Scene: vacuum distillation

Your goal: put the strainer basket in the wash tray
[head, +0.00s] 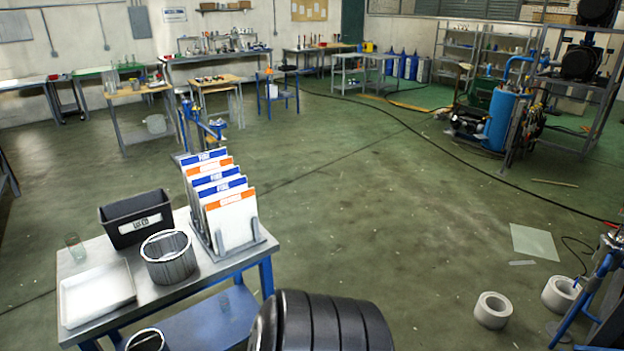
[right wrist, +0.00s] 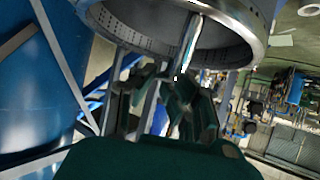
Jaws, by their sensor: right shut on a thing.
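The strainer basket (right wrist: 130,30) is a round metal vessel with rows of small holes, at the top of the right wrist view. My right gripper (right wrist: 180,88) is shut on its thin metal rod or handle. A shallow white tray (head: 96,292), seemingly the wash tray, lies empty on the left of the metal table. My left gripper is in neither view.
Beside the tray on the table (head: 205,285) stand a grey round basket (head: 169,259), a black labelled bin (head: 136,218), a clear glass (head: 75,246) and a rack of signs (head: 222,200). Another round container (head: 147,341) shows at the bottom edge.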

